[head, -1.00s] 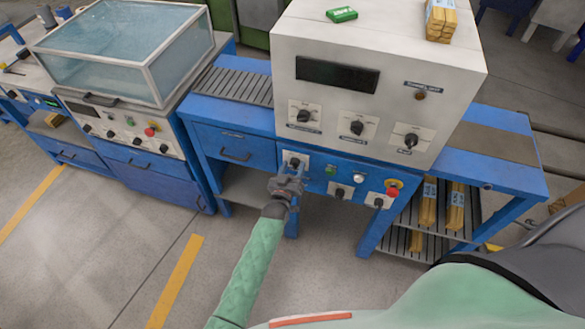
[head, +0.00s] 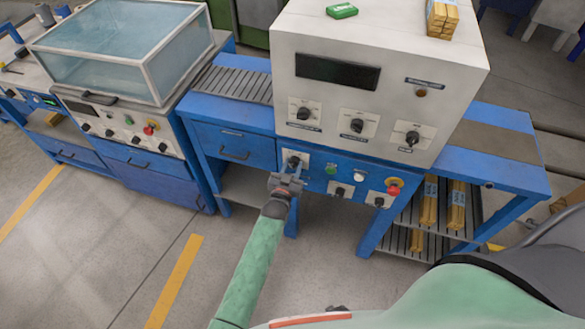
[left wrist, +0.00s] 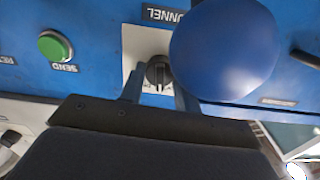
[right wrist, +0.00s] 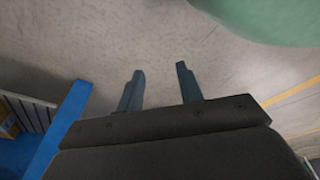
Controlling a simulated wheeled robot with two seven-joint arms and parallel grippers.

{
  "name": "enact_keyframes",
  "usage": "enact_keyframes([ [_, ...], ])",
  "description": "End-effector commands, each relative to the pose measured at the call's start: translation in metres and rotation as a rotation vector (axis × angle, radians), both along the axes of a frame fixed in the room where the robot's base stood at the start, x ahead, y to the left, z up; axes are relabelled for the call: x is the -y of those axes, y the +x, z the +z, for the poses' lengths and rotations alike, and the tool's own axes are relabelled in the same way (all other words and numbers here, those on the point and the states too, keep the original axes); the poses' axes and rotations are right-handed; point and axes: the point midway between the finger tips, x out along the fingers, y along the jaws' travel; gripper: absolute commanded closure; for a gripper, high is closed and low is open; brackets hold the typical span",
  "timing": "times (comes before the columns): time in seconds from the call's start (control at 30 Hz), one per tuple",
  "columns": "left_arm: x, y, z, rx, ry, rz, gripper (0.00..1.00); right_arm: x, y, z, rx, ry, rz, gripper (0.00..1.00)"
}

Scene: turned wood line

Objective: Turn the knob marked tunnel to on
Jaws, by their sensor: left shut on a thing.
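The tunnel knob (head: 294,162) is a dark knob on a white plate at the left end of the blue front panel. In the left wrist view the black knob (left wrist: 158,74) sits below an upside-down label ending in "NNEL" (left wrist: 166,15); the label's start is hidden. Its grip bar stands about upright in that picture; the plate markings are too small to read. My left gripper (head: 287,181) reaches the panel from below, with its fingers (left wrist: 159,92) shut on either side of the knob. My right gripper (right wrist: 161,86) is open and empty above the floor.
A green SEND button (left wrist: 55,46) is beside the knob's plate. A round blue shape (left wrist: 224,45) hides part of the panel. More knobs (head: 340,192) and a red button (head: 393,188) are further right. A drawer (head: 235,149) is to the left. Open floor lies in front.

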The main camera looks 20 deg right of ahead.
Motion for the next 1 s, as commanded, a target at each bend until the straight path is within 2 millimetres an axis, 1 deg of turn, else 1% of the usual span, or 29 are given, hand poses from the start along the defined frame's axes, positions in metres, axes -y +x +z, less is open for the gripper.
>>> enact_keyframes([
  [0.1, 0.000, 0.000, -0.003, 0.060, 0.091, 0.000, 0.91, -0.009, 0.002, 0.008, -0.009, 0.008, -0.002, 0.64],
  [0.5, 0.000, -0.001, -0.003, 0.257, 0.383, -0.001, 0.91, -0.019, 0.020, 0.031, -0.024, 0.014, -0.010, 0.64],
  [0.7, 0.000, -0.001, -0.003, 0.325, 0.484, -0.001, 0.91, -0.023, 0.026, 0.041, -0.031, 0.016, -0.013, 0.64],
  [1.0, 0.001, -0.001, -0.002, 0.379, 0.563, -0.001, 0.91, -0.026, 0.028, 0.050, -0.039, 0.018, -0.016, 0.64],
])
